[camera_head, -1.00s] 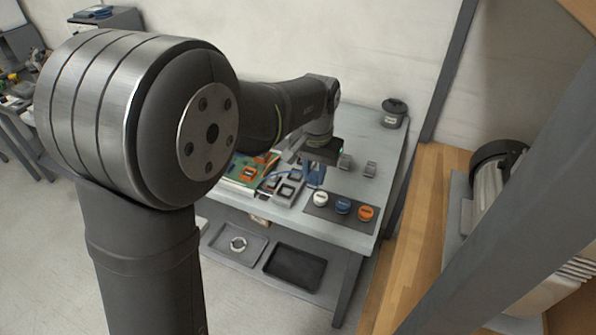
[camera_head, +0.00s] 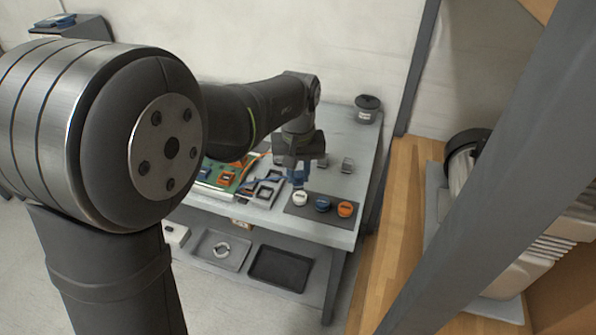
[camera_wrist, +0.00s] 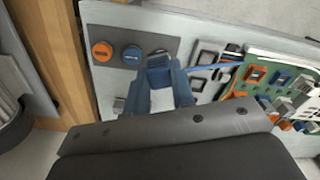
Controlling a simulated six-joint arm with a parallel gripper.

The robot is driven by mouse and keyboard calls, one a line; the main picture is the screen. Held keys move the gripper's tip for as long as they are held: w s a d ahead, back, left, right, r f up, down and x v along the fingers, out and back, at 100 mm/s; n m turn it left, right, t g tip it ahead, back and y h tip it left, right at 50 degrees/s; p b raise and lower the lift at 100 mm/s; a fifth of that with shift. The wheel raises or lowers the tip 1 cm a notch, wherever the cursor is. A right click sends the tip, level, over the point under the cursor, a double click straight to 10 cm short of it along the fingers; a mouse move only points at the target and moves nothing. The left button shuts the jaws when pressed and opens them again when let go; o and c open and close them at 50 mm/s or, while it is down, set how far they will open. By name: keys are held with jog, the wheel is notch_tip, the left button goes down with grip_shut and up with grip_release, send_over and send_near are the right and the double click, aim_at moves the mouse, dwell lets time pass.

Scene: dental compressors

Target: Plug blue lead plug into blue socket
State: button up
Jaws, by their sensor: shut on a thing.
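My gripper (camera_head: 299,184) has blue fingers, also seen in the wrist view (camera_wrist: 158,70). It is shut on the blue lead plug (camera_wrist: 158,61), mostly hidden between the fingers. The blue lead (camera_wrist: 205,67) runs from it to the right in the wrist view. The gripper is over the dark mat by a round white piece (camera_head: 300,198). Beside that piece are a round blue piece (camera_head: 322,206) and a round orange piece (camera_head: 345,210). A blue block (camera_wrist: 281,79) is on the green board (camera_wrist: 262,56). I cannot tell which blue thing is the socket.
A dark lidded pot (camera_head: 367,108) stands at the table's back corner. Trays (camera_head: 282,268) sit on the shelf below. The table's (camera_head: 350,190) right side is mostly clear.

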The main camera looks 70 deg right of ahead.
jog(key=n, duration=0.6)
jog(key=shift+n, duration=0.4)
jog(key=n, duration=0.6)
jog(key=w+d+f, duration=0.2)
jog(key=w, duration=1.4)
jog(key=w+d+f, duration=0.2)
jog(key=w+d, duration=0.1)
jog(key=w, duration=1.3)
jog(key=shift+w+f, duration=0.15)
jog(key=shift+f, duration=0.15)
jog(key=shift+d, duration=0.1)
jog(key=shift+f, duration=1.9)
